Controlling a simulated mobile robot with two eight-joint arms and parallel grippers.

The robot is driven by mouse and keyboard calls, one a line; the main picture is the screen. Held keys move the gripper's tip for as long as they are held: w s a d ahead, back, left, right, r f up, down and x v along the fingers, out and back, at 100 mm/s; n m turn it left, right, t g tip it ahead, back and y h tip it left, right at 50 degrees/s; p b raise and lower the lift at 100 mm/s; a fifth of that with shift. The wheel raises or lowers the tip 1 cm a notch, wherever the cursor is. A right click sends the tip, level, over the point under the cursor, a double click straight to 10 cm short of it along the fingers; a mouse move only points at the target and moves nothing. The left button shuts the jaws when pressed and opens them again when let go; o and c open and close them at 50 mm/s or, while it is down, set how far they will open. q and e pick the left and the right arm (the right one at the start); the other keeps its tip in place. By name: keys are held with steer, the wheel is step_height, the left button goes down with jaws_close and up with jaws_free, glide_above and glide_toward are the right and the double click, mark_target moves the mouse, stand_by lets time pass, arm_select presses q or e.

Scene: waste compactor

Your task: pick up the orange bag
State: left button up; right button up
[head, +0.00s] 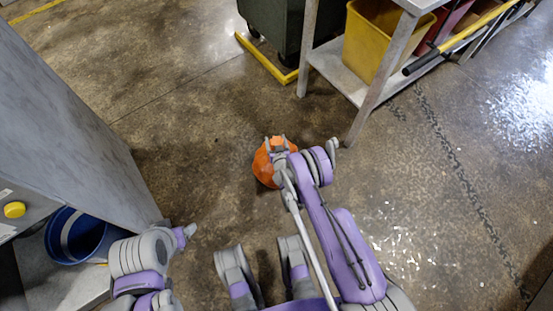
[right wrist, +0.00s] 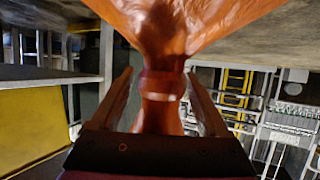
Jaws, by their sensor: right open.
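The orange bag (head: 263,170) sits on the floor near the middle of the head view, partly hidden by my right gripper (head: 277,145). In the right wrist view, the wide body of the bag (right wrist: 215,18) fills the top, and its narrow gathered neck runs down between the two fingers of my right gripper (right wrist: 159,75). The fingers are open, one on each side of the neck, with gaps showing between them and it. My left arm shows at the lower left of the head view; its gripper fingers cannot be made out.
A grey table (head: 345,78) with a yellow bin (head: 375,42) stands at upper right. A dark wheeled bin (head: 275,25) stands behind a yellow floor bar (head: 265,62). A grey cabinet (head: 70,110) and blue bucket (head: 85,240) are at left. Floor around the bag is clear.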

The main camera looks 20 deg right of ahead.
steer(key=shift+r, duration=0.1)
steer(key=shift+s, duration=0.1)
steer(key=shift+c, duration=0.5)
jaws_close()
stand_by(0.7)
